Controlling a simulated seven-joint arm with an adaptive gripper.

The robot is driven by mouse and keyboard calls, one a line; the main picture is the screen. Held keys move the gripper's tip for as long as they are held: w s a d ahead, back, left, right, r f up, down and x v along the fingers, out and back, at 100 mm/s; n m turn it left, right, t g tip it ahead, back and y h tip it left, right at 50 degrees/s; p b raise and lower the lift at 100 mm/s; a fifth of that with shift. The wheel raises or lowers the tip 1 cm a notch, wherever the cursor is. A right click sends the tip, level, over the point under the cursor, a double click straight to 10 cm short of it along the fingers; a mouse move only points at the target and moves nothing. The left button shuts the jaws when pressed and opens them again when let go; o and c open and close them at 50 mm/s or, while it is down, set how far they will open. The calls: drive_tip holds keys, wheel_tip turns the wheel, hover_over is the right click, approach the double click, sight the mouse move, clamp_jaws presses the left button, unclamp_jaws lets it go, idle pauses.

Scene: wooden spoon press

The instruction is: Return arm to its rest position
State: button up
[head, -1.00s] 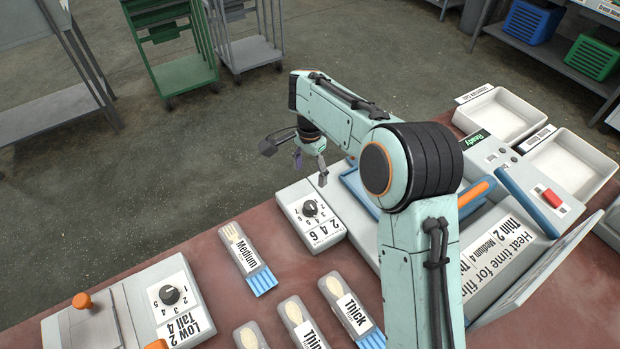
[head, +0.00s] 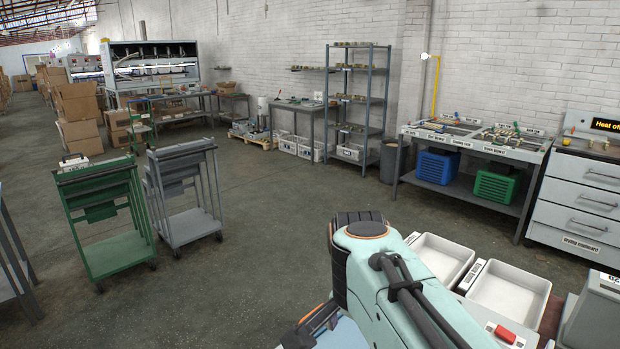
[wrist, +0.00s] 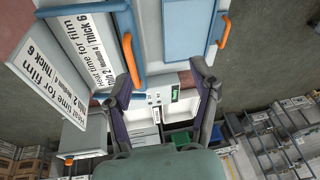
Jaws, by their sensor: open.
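My gripper (wrist: 163,80) shows in the wrist view with its two dark fingers spread apart and nothing between them. Beyond the fingers is the press, with a blue-framed panel (wrist: 190,32), orange handles and a film heat-time label (wrist: 92,42). A green display (wrist: 175,95) shows between the fingers. In the head view my arm rises at the bottom centre right and hides most of the press. The press's red switch (head: 505,334) shows beside my arm. My gripper is out of the head view.
Two white trays (head: 462,241) stand right of my arm. A green cart (head: 105,262) and a grey cart (head: 188,237) stand on the floor at left. A bench with blue and green crates (head: 437,168) is at the back right. Open floor lies between them.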

drive_tip(key=s+d+f+n+g, duration=0.1)
drive_tip(key=s+f+n, duration=0.3)
drive_tip(key=s, duration=0.6)
drive_tip(key=s+d+f+n+g+y, duration=0.1)
drive_tip(key=s+f+n, duration=0.3)
drive_tip(key=s, duration=0.7)
drive_tip(key=shift+d+f+g+y, duration=0.3)
drive_tip(key=shift+d+f+g, duration=0.1)
drive_tip(key=shift+f+g, duration=0.4)
